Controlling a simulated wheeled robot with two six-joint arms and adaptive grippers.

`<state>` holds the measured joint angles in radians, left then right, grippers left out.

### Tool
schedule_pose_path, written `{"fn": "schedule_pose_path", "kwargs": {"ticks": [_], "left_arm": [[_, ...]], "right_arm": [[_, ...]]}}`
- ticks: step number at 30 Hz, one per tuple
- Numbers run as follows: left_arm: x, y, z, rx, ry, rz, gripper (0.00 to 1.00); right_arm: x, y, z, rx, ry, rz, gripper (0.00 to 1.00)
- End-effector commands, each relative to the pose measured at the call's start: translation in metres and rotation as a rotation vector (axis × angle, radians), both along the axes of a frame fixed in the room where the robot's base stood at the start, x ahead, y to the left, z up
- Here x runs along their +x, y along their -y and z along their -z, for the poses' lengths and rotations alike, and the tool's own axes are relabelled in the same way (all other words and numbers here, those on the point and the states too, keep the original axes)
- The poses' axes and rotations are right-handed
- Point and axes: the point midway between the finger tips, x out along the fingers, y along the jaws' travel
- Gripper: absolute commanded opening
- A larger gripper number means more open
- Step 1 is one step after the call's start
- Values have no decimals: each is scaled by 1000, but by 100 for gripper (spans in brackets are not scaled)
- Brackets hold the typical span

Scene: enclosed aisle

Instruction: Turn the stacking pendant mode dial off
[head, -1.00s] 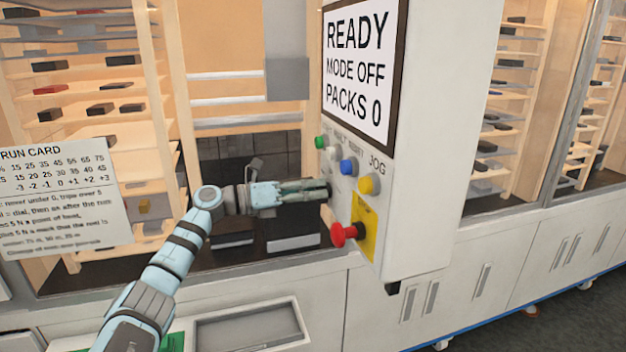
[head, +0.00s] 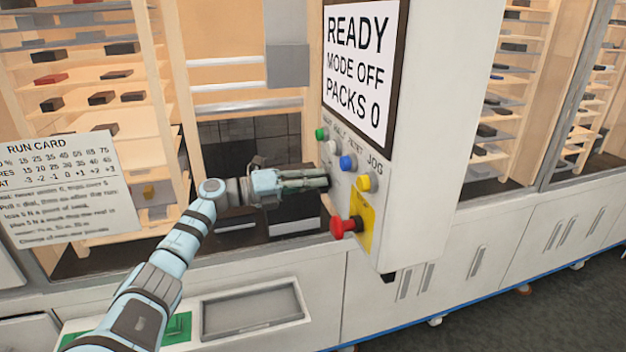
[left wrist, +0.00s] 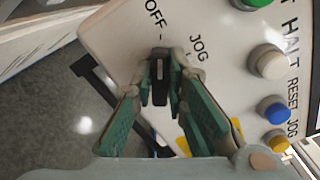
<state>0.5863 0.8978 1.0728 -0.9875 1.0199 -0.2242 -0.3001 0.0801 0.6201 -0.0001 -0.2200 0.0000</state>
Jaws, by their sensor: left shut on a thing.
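The stacking pendant (head: 425,130) is a pale box with a screen (head: 361,70) reading READY, MODE OFF, PACKS 0. In the left wrist view the mode dial (left wrist: 160,70) is a small black knob on the pale panel, beside the printed words OFF and JOG. My left gripper (head: 322,182) reaches the pendant face from the left. Its green-padded fingers (left wrist: 160,92) are shut on the dial, one on each side. In the head view the fingers hide the dial. I cannot tell exactly which mark it points to. My right gripper is not in view.
A red stop button (head: 342,227) on a yellow plate sticks out just below my fingers. Green, white, blue and yellow (head: 368,183) buttons sit close above and beside them. A run card (head: 62,185) hangs at left. Shelves stand behind the glass.

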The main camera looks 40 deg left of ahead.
Motion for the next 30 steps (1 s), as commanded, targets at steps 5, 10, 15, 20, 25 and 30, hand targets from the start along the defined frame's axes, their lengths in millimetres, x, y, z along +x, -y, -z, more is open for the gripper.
{"fn": "schedule_pose_path", "kwargs": {"ticks": [5,10,15,20,25,30], "left_arm": [[0,0,0,-3,0,-1,0],[0,0,0,-2,1,-1,29],[0,0,0,-1,1,0,33],[-1,-1,0,0,0,-1,33],[-21,-15,1,4,-4,-2,33],[-61,-43,3,6,-10,-3,33]], "right_arm": [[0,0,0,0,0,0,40],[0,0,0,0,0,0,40],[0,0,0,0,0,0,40],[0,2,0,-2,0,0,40],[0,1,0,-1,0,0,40],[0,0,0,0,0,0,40]]}}
